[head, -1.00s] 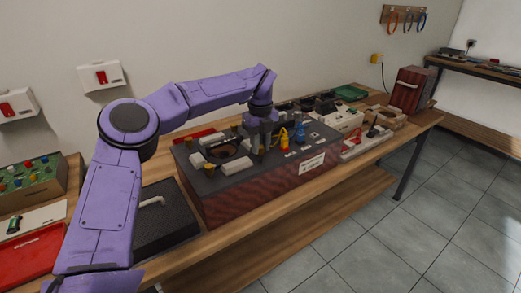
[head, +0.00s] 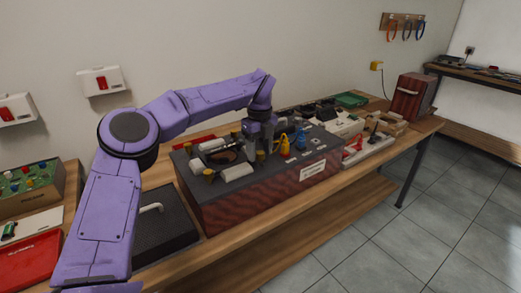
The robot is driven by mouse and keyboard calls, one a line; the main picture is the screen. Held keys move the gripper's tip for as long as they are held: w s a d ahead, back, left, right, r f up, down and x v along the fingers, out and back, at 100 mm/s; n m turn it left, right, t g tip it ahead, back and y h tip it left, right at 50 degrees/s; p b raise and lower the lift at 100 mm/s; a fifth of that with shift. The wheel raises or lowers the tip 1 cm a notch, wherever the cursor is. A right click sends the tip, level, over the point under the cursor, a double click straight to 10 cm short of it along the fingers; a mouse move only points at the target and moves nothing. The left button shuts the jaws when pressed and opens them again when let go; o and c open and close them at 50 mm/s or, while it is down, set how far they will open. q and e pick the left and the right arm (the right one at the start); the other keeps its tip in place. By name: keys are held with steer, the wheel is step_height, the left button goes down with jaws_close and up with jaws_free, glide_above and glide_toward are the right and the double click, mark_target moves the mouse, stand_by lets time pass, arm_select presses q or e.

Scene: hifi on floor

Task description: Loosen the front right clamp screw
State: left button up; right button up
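The dark-topped box (head: 205,221) with a red wood-grain front sits on the wooden bench. Its top carries pale clamp bars (head: 236,173) around a dark round opening (head: 222,157), with brass-coloured screw knobs beside them. The front left knob (head: 209,176) shows clearly. The front right clamp screw (head: 260,156) shows as a small brass knob just under my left gripper. My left gripper (head: 262,145) points down over the box top, close to that knob. Its fingers are small and dark, so contact and opening are unclear. My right gripper is out of view.
A black case (head: 165,222) with a pale handle lies left of the box. More equipment and a red-brown cabinet (head: 411,97) fill the bench to the right. The floor in front is clear.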

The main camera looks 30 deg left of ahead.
mark_target(259, 152)
arm_select(q)
step_height(259, 152, up, 10)
steer(key=p, duration=0.1)
steer(key=shift+r, duration=0.25)
stand_by(0.5)
